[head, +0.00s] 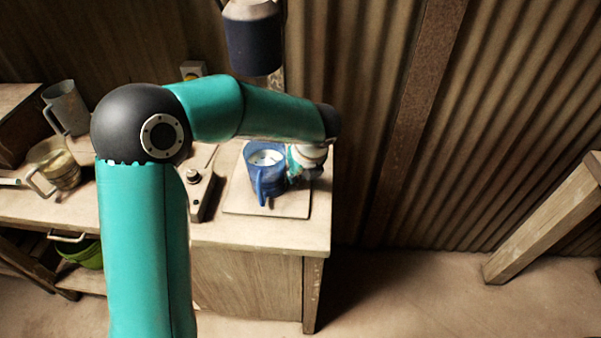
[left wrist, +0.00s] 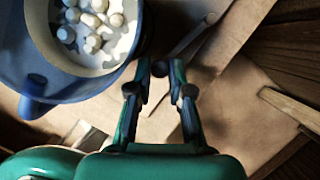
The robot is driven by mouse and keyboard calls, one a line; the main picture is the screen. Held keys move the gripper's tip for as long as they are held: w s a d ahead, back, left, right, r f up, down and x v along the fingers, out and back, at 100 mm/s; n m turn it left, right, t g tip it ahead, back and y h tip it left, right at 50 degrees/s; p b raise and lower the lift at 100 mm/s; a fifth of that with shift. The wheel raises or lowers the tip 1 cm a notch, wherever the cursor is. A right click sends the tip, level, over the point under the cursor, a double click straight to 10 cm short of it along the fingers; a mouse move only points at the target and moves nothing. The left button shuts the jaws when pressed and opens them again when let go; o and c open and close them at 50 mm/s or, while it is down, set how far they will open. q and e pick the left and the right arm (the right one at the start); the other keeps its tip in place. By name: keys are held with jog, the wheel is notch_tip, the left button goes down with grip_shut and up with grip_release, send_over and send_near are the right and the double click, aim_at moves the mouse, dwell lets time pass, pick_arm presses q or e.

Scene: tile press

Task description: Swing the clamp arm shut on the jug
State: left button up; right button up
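The blue jug (head: 268,190) stands upright on a pale board (head: 236,204) at the bench's right end, with small white pieces inside. My left gripper (head: 296,172) is low at the jug's right side, partly hidden by my own arm. In the left wrist view the jug (left wrist: 50,85) fills the upper left, and the two fingers of my left gripper (left wrist: 160,75) stand apart beside it. A thin grey bar (left wrist: 196,36) lies just beyond the fingertips; I cannot tell whether it is the clamp arm. I see nothing held. My right gripper is not in view.
A control box with a knob (head: 194,176) sits left of the board. A dark cylinder (head: 253,40) hangs above at the back wall. A grey jug (head: 66,108) and a glass jug (head: 56,164) stand further left.

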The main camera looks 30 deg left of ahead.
pick_arm(q)
jog(key=o, duration=0.5)
jog(key=shift+w, duration=0.1)
jog(key=shift+c, duration=0.2)
jog(key=v, duration=0.8)
